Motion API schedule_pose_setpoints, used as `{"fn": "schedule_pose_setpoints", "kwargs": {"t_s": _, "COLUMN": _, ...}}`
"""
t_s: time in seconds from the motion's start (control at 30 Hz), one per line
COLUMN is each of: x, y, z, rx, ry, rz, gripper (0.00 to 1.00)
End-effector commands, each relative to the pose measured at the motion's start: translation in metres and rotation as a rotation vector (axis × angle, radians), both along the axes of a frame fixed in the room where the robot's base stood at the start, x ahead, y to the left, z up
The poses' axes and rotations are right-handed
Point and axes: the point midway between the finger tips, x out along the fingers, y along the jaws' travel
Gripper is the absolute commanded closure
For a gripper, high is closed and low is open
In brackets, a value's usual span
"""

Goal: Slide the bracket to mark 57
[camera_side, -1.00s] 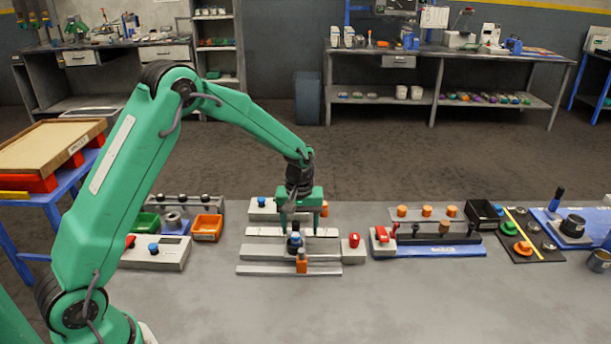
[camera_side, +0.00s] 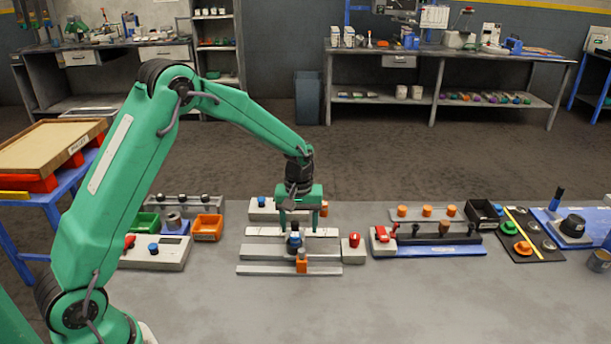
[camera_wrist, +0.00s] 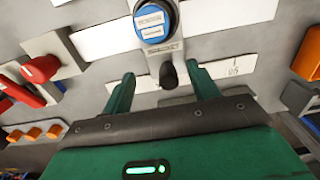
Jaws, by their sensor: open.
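The bracket (camera_side: 294,246), a small grey piece with a blue round top, sits on the grey rail (camera_side: 265,252) near its middle. In the wrist view the bracket (camera_wrist: 166,58) shows its blue cap and a dark knob towards me. My gripper (camera_side: 301,226) is open above the rail, its fingers apart. In the wrist view the knob lies between the two fingertips of my gripper (camera_wrist: 160,71), with no clear contact. A white scale strip (camera_side: 265,232) runs behind the rail. Its marks are too small to read, so mark 57 cannot be picked out.
An orange slider (camera_side: 302,263) sits on the front rail (camera_side: 262,270). A grey block with a red button (camera_side: 354,241) stands at the right end. An orange bin (camera_side: 207,228) is left, a blue-based fixture (camera_side: 440,250) right. The front table is clear.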

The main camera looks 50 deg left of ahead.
Motion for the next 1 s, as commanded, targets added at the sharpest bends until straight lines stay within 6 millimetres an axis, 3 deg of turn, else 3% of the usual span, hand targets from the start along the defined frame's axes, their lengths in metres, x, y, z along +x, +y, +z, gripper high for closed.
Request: {"fn": "schedule_pose_setpoints", "kwargs": {"t_s": 1.0, "x": 0.001, "y": -0.001, "z": 0.031, "rx": 0.001, "ry": -0.005, "rz": -0.001, "gripper": 0.40}}
